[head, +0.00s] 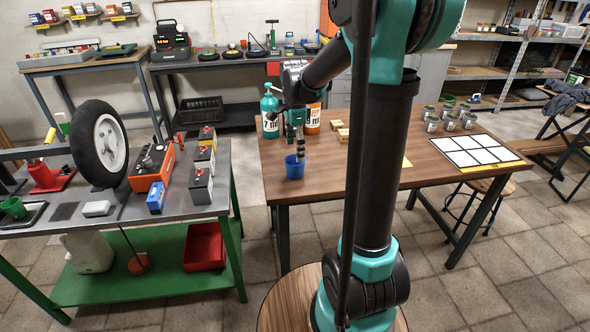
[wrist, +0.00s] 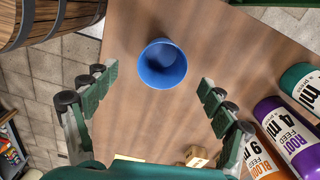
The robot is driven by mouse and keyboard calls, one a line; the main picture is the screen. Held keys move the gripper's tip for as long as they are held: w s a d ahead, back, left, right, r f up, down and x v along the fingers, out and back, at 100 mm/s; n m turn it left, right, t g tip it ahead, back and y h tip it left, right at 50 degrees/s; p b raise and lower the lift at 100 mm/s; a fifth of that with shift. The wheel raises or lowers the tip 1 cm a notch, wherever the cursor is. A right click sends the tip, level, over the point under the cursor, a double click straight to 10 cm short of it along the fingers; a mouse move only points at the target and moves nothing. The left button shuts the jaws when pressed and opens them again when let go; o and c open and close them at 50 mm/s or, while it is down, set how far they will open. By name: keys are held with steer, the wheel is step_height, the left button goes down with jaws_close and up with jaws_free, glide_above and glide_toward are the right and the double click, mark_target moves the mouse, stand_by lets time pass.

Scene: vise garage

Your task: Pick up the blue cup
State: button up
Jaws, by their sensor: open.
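The blue cup (head: 294,168) stands on the wooden table (head: 330,180) near its left front corner. In the wrist view the cup (wrist: 162,64) shows from above, upright, with an empty inside. My gripper (head: 299,140) hangs over the table just above the cup in the head view. In the wrist view my gripper (wrist: 158,80) is open, with one finger on each side of the picture. The cup lies between and a little beyond the fingertips. Nothing is held, and I see no contact with the cup.
A teal bottle (head: 269,115) and an orange bottle (head: 312,122) stand behind the cup. A purple bottle (wrist: 290,125) shows at the right of the wrist view. Small wooden blocks (wrist: 197,156) lie nearby. A cluttered workbench (head: 105,208) stands to the left. The tabletop right around the cup is clear.

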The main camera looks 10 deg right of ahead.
mark_target(295, 161)
steer(key=shift+w+d+f, duration=0.1)
steer(key=shift+w+f, duration=0.05)
steer(key=shift+f, duration=1.4)
steer(key=shift+w+f, duration=0.1)
steer(key=shift+f, duration=1.45)
steer(key=c, duration=1.1)
steer(key=shift+r, duration=0.1)
